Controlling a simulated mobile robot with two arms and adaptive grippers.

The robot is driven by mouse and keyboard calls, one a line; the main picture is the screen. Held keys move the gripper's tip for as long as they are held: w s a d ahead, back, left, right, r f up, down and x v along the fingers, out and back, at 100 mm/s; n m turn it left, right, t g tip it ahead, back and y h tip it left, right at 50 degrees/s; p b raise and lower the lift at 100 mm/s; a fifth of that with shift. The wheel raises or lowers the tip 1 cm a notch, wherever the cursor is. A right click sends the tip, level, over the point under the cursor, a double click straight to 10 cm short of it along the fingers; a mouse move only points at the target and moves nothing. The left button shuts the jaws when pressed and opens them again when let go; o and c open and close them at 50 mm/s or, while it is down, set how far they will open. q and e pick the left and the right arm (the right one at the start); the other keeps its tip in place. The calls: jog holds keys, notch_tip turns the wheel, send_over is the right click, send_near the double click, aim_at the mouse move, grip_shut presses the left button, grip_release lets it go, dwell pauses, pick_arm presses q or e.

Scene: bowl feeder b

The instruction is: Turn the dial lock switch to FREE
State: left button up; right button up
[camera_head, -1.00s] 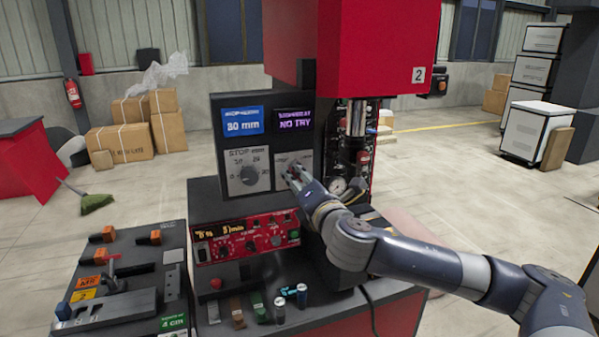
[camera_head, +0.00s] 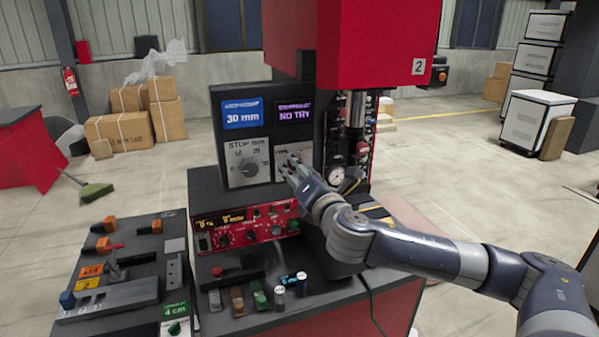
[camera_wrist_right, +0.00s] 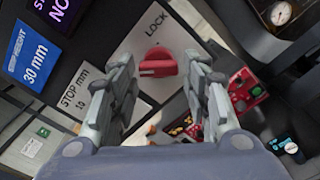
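The dial lock switch is a red knob (camera_wrist_right: 158,64) on a pale plate (camera_wrist_right: 150,38) marked LOCK, seen in the right wrist view. My right gripper (camera_wrist_right: 155,82) is open, with one finger on each side of the knob in that view; I cannot tell if either finger touches it. In the head view my right gripper (camera_head: 291,164) is in front of the lock plate and hides the knob. The FREE marking is not visible. My left gripper is not in view.
Left of the lock plate is the STOP mm dial (camera_head: 247,165). Above are a blue 30 mm screen (camera_head: 243,113) and a purple screen (camera_head: 294,116). Below is a red control panel (camera_head: 247,228). A pressure gauge (camera_head: 336,175) stands close to the right.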

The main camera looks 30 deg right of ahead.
jog(key=v, duration=0.7)
jog(key=shift+s, duration=0.25)
jog(key=shift+f, duration=0.1)
dwell(0.5)
